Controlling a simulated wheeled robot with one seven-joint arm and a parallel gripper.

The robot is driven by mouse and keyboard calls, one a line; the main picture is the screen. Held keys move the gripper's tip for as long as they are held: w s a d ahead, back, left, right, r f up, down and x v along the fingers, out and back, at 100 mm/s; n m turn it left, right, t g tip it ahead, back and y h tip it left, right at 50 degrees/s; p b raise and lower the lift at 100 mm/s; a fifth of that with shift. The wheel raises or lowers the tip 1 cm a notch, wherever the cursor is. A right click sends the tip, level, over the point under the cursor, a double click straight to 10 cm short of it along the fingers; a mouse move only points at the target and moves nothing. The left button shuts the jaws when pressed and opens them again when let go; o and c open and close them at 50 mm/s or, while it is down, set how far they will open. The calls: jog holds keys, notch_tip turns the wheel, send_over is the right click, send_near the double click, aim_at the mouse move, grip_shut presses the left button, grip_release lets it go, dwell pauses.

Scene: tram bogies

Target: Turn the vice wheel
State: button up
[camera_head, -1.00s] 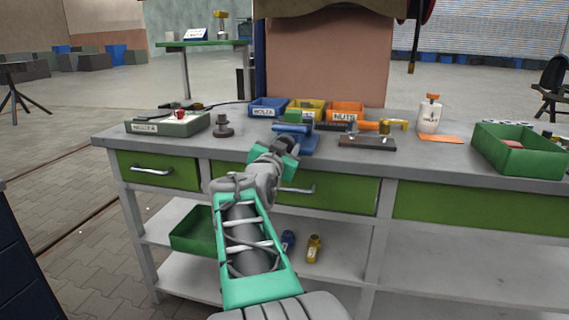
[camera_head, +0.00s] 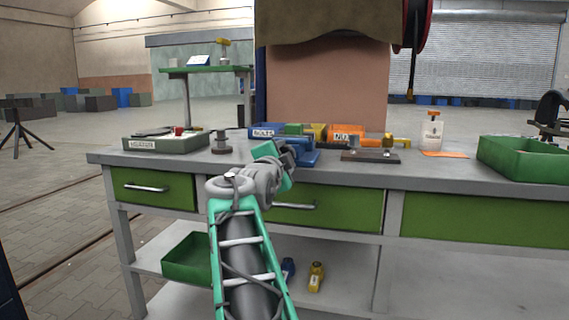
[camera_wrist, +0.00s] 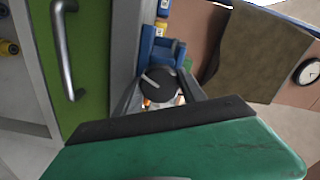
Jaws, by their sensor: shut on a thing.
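The blue vice (camera_head: 303,156) stands at the front edge of the workbench, beyond my gripper (camera_head: 287,150). In the wrist view the vice (camera_wrist: 160,47) shows as a blue block. The vice wheel (camera_wrist: 157,84), a dark round disc with a light bar across it, faces the wrist camera in front of the block. My gripper (camera_wrist: 160,92) has a grey finger on each side of the wheel and is shut on it. In the head view my arm hides most of the wheel. The exact contact points are hard to see.
On the bench (camera_head: 450,178) are a grey-green tray (camera_head: 165,145) at left, small blue, yellow and orange bins behind the vice, a dark plate (camera_head: 370,157) and a green crate (camera_head: 520,160) at right. Green drawers with bar handles (camera_head: 293,206) lie below the bench edge.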

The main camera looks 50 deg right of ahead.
jog(key=shift+m, duration=0.3)
jog(key=o, duration=1.4)
jog(key=p+v, duration=0.1)
jog(key=v, duration=0.6)
jog(key=shift+s+a, duration=0.1)
jog(key=shift+a, duration=0.3)
